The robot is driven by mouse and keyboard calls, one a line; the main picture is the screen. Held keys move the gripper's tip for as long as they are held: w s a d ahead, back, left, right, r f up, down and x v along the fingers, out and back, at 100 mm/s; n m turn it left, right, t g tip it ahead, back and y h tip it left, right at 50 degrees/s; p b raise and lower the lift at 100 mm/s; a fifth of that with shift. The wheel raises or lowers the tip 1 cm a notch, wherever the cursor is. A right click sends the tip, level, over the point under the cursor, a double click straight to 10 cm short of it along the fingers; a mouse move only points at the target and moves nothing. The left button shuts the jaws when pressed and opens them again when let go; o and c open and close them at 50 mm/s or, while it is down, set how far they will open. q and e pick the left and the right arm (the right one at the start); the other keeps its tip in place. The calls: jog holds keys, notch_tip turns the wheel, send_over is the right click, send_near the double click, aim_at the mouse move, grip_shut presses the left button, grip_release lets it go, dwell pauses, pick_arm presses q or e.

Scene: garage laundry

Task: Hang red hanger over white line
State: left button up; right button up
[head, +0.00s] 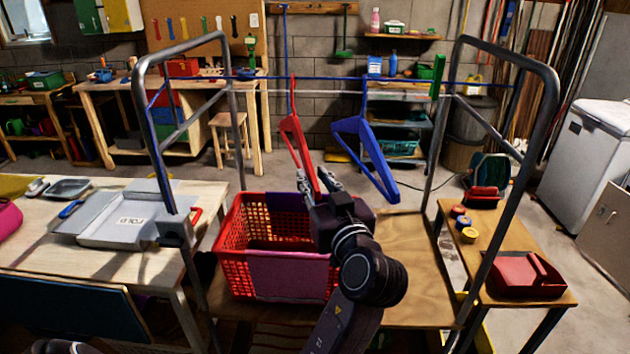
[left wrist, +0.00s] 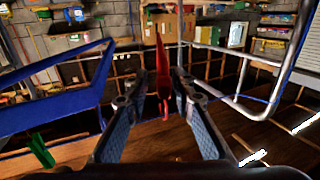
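The red hanger (head: 298,148) hangs in the drying frame, its hook top at the height of the blue line (head: 330,78). The white line (head: 400,94) runs a little lower across the frame. A blue hanger (head: 368,150) hangs to its right. My left gripper (head: 318,181) is beside the lower part of the red hanger. In the left wrist view its fingers (left wrist: 159,75) are apart, with the red hanger (left wrist: 162,80) edge-on in the gap. I see no clear contact with either finger. The blue hanger (left wrist: 55,95) is at left there.
A red basket (head: 280,225) stands below the hangers. A green clip (head: 438,76) sits on the lines at right. Grey frame posts (head: 150,130) rise on both sides. A table with a folding board (head: 125,220) is at left, a bench with a red tray (head: 524,276) at right.

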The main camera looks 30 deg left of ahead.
pick_arm(q)
jog(key=shift+d, duration=0.1)
grip_shut()
jog(key=shift+r+p, duration=0.85)
jog(key=shift+r, duration=0.45)
jog(key=shift+r+p, duration=0.6)
jog(key=shift+r, duration=0.45)
